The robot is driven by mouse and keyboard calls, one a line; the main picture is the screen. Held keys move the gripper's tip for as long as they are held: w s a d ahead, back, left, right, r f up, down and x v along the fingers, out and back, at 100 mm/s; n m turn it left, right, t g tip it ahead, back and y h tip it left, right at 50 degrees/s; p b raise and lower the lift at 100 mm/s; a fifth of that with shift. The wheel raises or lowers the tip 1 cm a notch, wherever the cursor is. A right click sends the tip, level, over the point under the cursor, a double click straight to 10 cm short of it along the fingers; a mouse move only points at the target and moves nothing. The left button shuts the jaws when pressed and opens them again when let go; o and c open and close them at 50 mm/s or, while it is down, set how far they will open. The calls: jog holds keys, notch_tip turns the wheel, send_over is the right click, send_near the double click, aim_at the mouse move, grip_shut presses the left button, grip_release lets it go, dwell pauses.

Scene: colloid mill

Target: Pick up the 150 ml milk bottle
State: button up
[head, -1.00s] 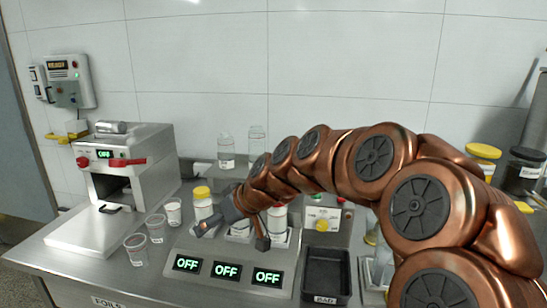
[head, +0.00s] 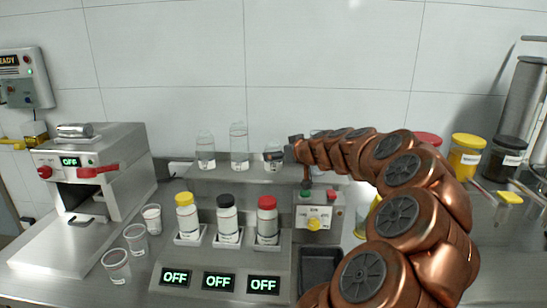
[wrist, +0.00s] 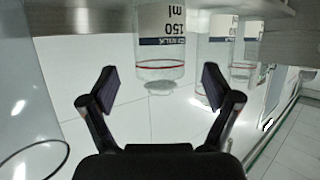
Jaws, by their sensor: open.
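The 150 ml milk bottle (wrist: 160,25) is clear with a white label reading "150 ml", upside down in the wrist view. It also shows in the head view (head: 272,161) as the rightmost of three clear bottles on the raised shelf, partly covered by my gripper. My gripper (wrist: 160,90) is open and empty, its two fingers spread. The bottle lies ahead, centred between the fingertips in the picture. I cannot tell whether its near part is between the fingers. In the head view my gripper (head: 287,154) is at the bottle's right side.
Two other clear bottles (head: 206,152) (head: 239,148) stand to its left on the shelf (head: 220,175). Below are bottles with yellow (head: 187,216), black (head: 228,218) and red (head: 267,218) caps. A control box (head: 317,216) is at the right, a machine (head: 100,175) at the left.

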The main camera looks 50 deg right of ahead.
jog(key=shift+p+x, duration=0.55)
jog(key=shift+x, duration=1.65)
jog(key=shift+s, duration=0.1)
jog(key=c, duration=1)
